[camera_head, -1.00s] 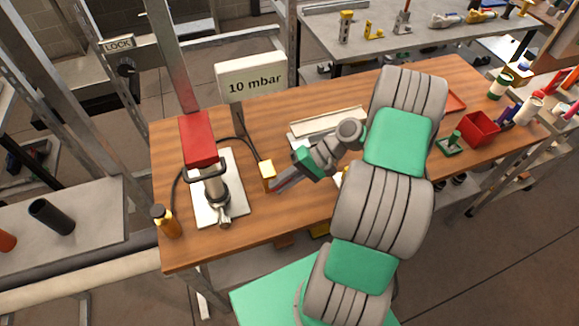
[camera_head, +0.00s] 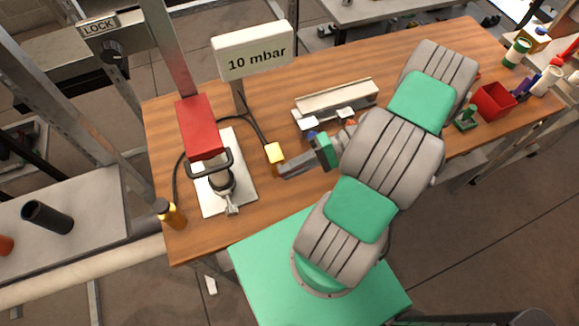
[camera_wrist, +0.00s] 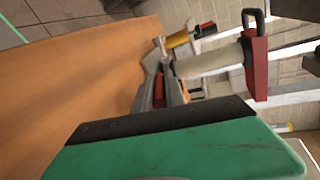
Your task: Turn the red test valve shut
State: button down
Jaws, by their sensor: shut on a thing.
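My gripper (camera_head: 284,170) is low over the wooden bench, beside a small yellow block (camera_head: 274,152) on the end of a black hose. In the wrist view my grey fingers (camera_wrist: 165,82) are closed around a small red piece (camera_wrist: 159,92), which looks like the red test valve's handle. Most of it is hidden by the fingers, so its angle cannot be told. In the head view the fingers and my arm hide it. A white sign (camera_head: 253,50) behind reads "10 mbar".
Left of my gripper stands a red press head (camera_head: 200,128) with a black handle over a white plate (camera_head: 243,190). An amber bottle (camera_head: 170,214) is at the bench's left edge. A grey metal channel (camera_head: 337,98) lies behind my gripper. A red bin (camera_head: 492,101) stands at the right.

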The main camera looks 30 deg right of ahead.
jog(key=c, duration=1.4)
grip_release()
jog(key=shift+d, duration=0.45)
jog(key=v, duration=0.5)
jog(key=shift+r, duration=0.35)
jog(key=shift+s+d+p, duration=0.15)
jog(key=shift+d+p, duration=0.6)
jog(key=shift+d, duration=0.1)
jog(key=shift+c, duration=0.3)
